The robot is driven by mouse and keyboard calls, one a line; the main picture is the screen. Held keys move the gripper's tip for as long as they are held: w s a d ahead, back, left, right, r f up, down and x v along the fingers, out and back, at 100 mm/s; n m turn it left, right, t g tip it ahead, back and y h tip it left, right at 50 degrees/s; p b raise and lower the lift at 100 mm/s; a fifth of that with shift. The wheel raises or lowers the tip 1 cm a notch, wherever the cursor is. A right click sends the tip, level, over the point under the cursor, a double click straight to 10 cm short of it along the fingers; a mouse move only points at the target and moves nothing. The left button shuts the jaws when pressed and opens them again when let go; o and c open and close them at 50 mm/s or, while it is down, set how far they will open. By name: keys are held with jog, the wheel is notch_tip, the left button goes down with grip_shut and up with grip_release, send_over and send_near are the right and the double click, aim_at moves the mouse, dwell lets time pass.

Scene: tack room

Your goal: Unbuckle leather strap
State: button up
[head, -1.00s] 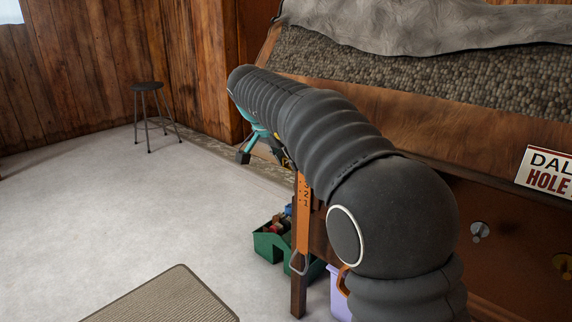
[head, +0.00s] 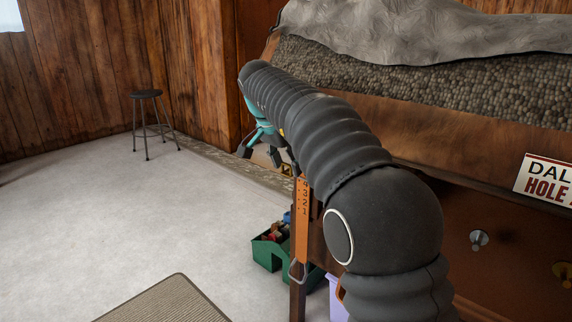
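The orange-brown leather strap (head: 302,222), with marks and holes along it, hangs at the dark wooden post below the bench front. A metal loop (head: 297,272) shows at its lower end. Its upper end is near my arm, and I cannot make out how it is fastened there. My gripper (head: 260,153), teal with dark fingertips, is just up and left of the strap's top. Its fingertips are apart with nothing visible between them. My arm hides part of the bench front behind it.
A green caddy (head: 268,254) with items and a lilac container (head: 337,298) stand below the bench. A stool (head: 147,95) is at the far wall. A mat (head: 165,300) lies in front. A sign (head: 545,178) and knob (head: 479,240) are right. Floor at left is clear.

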jog(key=v, duration=1.1)
jog(key=shift+a+r, duration=0.2)
jog(key=shift+r, duration=0.2)
jog(key=shift+s, duration=0.1)
